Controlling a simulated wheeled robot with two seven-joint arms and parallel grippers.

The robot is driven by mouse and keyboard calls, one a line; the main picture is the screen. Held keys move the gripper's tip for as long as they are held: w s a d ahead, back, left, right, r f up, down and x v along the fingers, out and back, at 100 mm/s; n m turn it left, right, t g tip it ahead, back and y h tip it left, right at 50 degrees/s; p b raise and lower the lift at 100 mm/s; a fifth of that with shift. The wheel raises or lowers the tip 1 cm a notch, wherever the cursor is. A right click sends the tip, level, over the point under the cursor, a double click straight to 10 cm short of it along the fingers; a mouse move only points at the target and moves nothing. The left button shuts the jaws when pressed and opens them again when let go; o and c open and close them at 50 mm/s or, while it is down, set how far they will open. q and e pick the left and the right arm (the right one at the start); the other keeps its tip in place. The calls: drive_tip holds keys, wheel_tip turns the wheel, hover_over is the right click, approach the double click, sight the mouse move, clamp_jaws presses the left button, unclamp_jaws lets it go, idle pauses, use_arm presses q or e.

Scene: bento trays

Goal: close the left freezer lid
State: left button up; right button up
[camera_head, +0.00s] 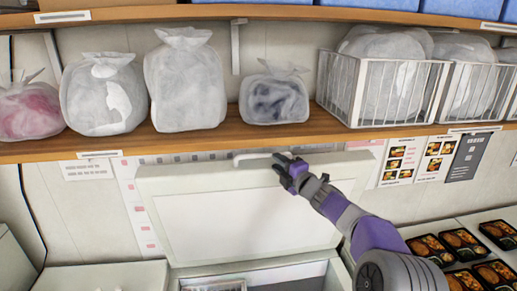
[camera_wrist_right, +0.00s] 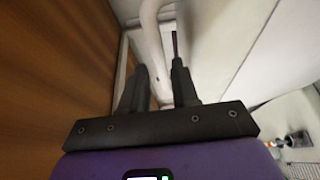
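The left freezer lid (camera_head: 240,222) is raised and stands nearly upright at the back of the freezer, its pale inner panel facing me. Its white handle (camera_head: 255,155) is at the lid's top edge, just under the wooden shelf. My right gripper (camera_head: 284,162) is at the top edge of the lid, by the right end of the handle. In the right wrist view the two dark fingers (camera_wrist_right: 160,78) are apart, with the white handle bar (camera_wrist_right: 151,35) running between them. Firm contact is not clear. My left gripper is not in view.
A wooden shelf (camera_head: 220,136) with bagged goods and white wire baskets (camera_head: 385,90) hangs close above the lid and gripper. The freezer opening (camera_head: 270,279) is below. Several bento trays (camera_head: 463,243) lie at the right.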

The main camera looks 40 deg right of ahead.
sight(269, 155)
drive_tip(key=w, duration=0.2)
drive_tip(key=w+p, duration=0.2)
drive_tip(key=w, duration=0.1)
drive_tip(key=shift+w+d+r, duration=0.1)
drive_tip(key=shift+w+d, duration=0.25)
drive_tip(key=shift+d, duration=0.05)
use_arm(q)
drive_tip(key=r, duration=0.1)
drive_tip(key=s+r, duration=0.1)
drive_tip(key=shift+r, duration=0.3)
use_arm(e)
drive_tip(key=shift+w, duration=0.1)
drive_tip(key=shift+w, duration=0.1)
drive_tip(key=shift+c, duration=0.3)
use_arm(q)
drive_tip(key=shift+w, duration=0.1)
use_arm(e)
clamp_jaws()
